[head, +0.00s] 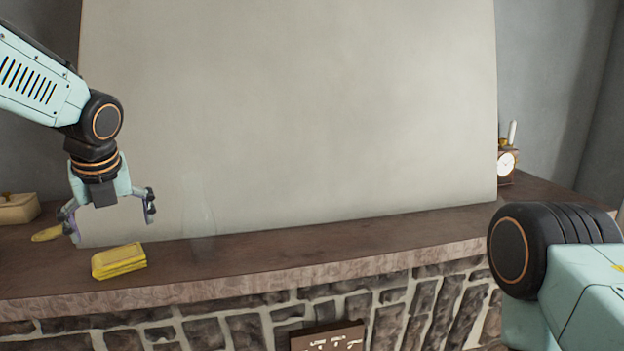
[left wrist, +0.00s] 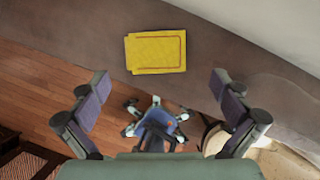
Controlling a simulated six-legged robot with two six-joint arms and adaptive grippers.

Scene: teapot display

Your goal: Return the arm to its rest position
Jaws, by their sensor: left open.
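My left gripper (head: 110,216) hangs from the left arm over the left part of the mantel, pointing down. Its two fingers are spread wide and hold nothing. In the left wrist view the open fingers (left wrist: 160,112) stand on both sides, with a yellow folded cloth (left wrist: 157,51) ahead of them on the mantel. In the head view this yellow cloth (head: 119,261) lies flat just below and right of the gripper, apart from it. My right arm shows at the lower right, but its gripper is out of view.
The wooden mantel (head: 330,240) tops a stone wall. A clear glass vase (head: 198,218) stands right of the cloth. A yellow object (head: 47,233) and a pale box (head: 18,208) are at left. A clock (head: 506,165) stands far right. A large blank panel (head: 300,110) leans behind.

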